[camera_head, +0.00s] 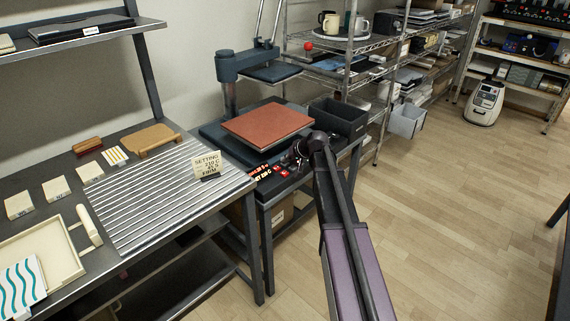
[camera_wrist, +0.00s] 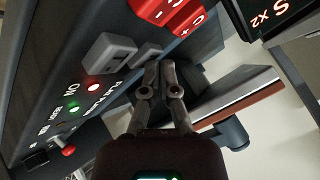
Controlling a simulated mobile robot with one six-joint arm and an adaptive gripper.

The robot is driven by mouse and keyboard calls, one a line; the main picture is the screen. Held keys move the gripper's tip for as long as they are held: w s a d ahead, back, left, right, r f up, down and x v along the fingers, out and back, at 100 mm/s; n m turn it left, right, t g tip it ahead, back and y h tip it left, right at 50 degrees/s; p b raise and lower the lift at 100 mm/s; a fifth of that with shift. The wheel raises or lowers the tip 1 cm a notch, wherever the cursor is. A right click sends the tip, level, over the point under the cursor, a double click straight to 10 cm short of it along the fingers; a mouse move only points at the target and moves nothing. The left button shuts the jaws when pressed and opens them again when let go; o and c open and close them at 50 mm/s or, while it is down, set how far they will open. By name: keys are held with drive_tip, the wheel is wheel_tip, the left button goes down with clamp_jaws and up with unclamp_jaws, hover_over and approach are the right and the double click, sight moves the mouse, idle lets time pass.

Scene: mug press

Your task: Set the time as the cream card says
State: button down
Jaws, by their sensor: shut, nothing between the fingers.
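The cream card (camera_head: 207,164) stands on the ribbed mat beside the press; its top line reads "SETTING", with smaller lines I cannot read surely. The press control panel (camera_wrist: 40,70) fills the left of the wrist view. It bears a red C+ button (camera_wrist: 187,22), a red button above it, and two grey buttons (camera_wrist: 109,53) (camera_wrist: 149,54). A dark display (camera_wrist: 273,17) shows "S X2" in part. My gripper (camera_wrist: 162,68) is shut and empty, its tips close to the right grey button; I cannot tell whether they touch. In the head view my gripper (camera_head: 300,150) is at the press front.
A red lamp (camera_wrist: 92,87), a green lamp (camera_wrist: 74,109) and a red knob (camera_wrist: 68,151) sit on the panel. The press has a red-brown pad (camera_head: 267,124) and raised plate (camera_head: 272,72). A black bin (camera_head: 338,118) stands right of it.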

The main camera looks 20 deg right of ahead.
sight(286, 164)
drive_tip(key=shift+f, duration=0.15)
idle(0.6)
drive_tip(key=shift+r+p, duration=0.8)
drive_tip(key=shift+r, duration=0.1)
wheel_tip(286, 164, up, 5)
drive_tip(key=p, duration=0.5)
drive_tip(key=shift+s, duration=0.1)
idle(1.7)
